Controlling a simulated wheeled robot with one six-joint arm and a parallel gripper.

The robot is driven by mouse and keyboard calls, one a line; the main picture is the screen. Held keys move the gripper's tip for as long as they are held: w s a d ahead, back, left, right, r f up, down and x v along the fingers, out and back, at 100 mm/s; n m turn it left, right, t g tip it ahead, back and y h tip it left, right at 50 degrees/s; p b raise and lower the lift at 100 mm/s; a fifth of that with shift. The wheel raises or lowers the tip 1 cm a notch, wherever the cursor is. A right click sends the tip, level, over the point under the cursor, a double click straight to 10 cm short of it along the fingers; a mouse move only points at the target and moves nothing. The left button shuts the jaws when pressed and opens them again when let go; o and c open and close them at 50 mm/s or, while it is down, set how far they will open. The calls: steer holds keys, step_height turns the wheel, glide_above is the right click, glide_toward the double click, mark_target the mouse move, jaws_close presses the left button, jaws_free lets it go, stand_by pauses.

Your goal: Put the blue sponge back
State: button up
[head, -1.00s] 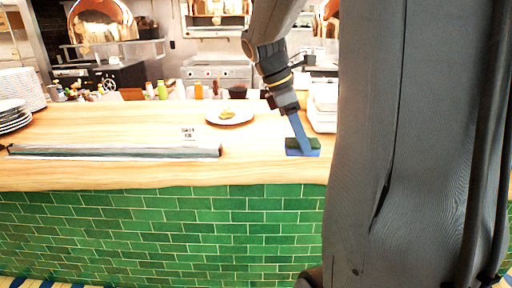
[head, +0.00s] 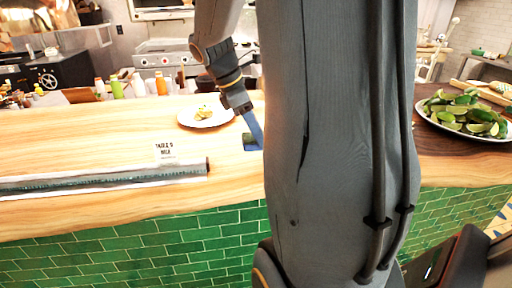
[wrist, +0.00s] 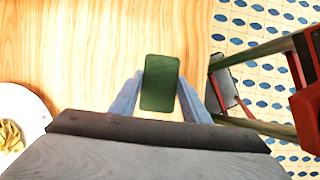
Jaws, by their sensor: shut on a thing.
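The blue sponge (head: 249,141) has a green top and shows low in my gripper at the counter's front part, partly cut off by my arm in the head view. In the wrist view its green face (wrist: 160,84) fills the space between my two blue fingers. My gripper (wrist: 155,98) is shut on it, one finger at each side. I cannot tell whether the sponge touches the wood. The wooden counter (head: 100,126) lies below and around it.
A white plate with food (head: 205,116) is just left of my gripper. A long wrapped roll (head: 110,178) and a small card (head: 178,150) lie further left. A platter of limes (head: 466,113) is at right. The wrist view shows a red frame (wrist: 308,95) over tiled floor.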

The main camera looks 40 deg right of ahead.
mark_target(257, 148)
steer(key=shift+f+p, duration=0.35)
steer(key=shift+f, duration=2.25)
steer(key=shift+f, duration=0.1)
steer(key=o, duration=1)
steer(key=b+v, duration=0.2)
steer(key=v, duration=1)
